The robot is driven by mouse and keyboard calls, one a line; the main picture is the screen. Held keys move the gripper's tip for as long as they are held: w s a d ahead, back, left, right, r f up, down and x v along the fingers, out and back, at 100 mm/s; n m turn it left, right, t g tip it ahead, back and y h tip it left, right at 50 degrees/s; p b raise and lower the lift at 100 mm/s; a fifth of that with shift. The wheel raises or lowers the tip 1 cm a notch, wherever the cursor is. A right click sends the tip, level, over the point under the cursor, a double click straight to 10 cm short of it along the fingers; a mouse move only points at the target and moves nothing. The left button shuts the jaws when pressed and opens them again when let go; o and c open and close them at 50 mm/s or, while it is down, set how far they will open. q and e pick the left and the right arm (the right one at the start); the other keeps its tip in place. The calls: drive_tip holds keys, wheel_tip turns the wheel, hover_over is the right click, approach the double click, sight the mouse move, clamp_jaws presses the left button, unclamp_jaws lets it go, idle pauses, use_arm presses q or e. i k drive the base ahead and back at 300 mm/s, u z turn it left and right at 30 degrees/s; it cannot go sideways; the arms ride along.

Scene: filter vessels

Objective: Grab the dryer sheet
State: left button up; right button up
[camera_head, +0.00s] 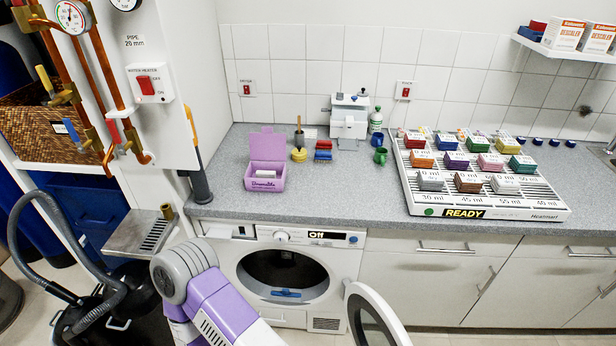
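An open purple box (264,180) with its lid raised stands on the grey counter above the dryer. A white item (266,174) shows in its opening and looks like the dryer sheet, though it is small in this view. Below is the white dryer (250,236), its display reading Off. Its round door (372,318) is swung open to the right, and a blue part shows at the drum's lower rim. A purple and grey link of my arm is in front of the dryer's left side. Neither of my grippers shows.
A white rack (478,204) of coloured blocks fills the counter's right. A vacuum hose (45,240) and copper pipes are at left.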

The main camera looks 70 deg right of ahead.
sight(260, 175)
drive_tip(key=z, duration=1.6)
drive_tip(key=k, duration=0.95)
drive_tip(key=z, duration=0.65)
drive_tip(key=i, duration=0.95)
drive_tip(key=z, duration=0.05)
